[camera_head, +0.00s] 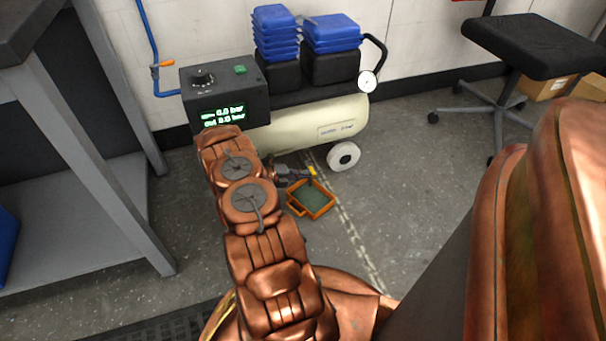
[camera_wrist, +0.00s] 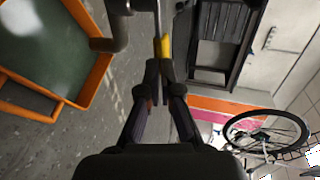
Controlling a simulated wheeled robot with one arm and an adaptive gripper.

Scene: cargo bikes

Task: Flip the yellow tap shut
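The yellow tap (camera_head: 312,171) is a small yellow lever low beside the cream compressor tank, above an orange tray. In the wrist view the yellow lever (camera_wrist: 165,46) stands upright in the picture, next to a dark pipe (camera_wrist: 115,30). My gripper (camera_head: 303,174) reaches in from the left at the tap. In the wrist view my gripper (camera_wrist: 160,66) has its two fingertips together, right at the lower end of the lever. I cannot tell whether they touch it. Nothing shows held between them.
The orange tray (camera_head: 333,206) lies on the floor under the tap. The compressor tank (camera_head: 335,128) has a control box (camera_head: 245,92) and blue bins (camera_head: 275,30) above.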

